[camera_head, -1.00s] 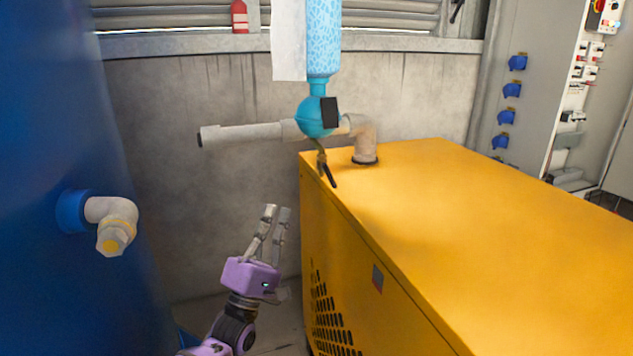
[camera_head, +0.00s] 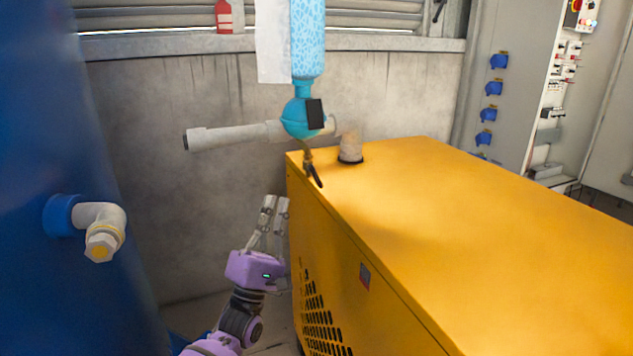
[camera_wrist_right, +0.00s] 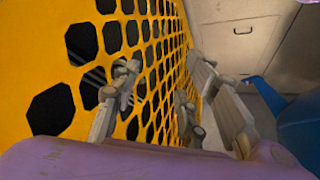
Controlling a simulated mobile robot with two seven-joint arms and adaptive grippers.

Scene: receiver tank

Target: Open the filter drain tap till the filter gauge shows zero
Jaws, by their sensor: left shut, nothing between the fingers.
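The filter (camera_head: 301,117) is a turquoise bowl under a light-blue patterned column, on a grey pipe. A black block (camera_head: 315,113) sits on its right side; it may be the gauge, but no dial face or reading shows. The drain tap (camera_head: 309,163) hangs below the bowl, brass-coloured with a dark lever slanting down right. My left gripper (camera_head: 274,203) is below and left of the tap, apart from it, pointing up, shut and empty. My right gripper (camera_wrist_right: 160,72) shows only in the right wrist view, fingers apart beside a yellow perforated panel (camera_wrist_right: 60,105).
A yellow cabinet (camera_head: 470,240) stands right of my left gripper, its top just below the tap lever. A blue tank (camera_head: 40,130) with a capped elbow outlet (camera_head: 102,238) is at left. A concrete wall (camera_head: 200,210) stands behind. A white sheet hangs beside the filter column.

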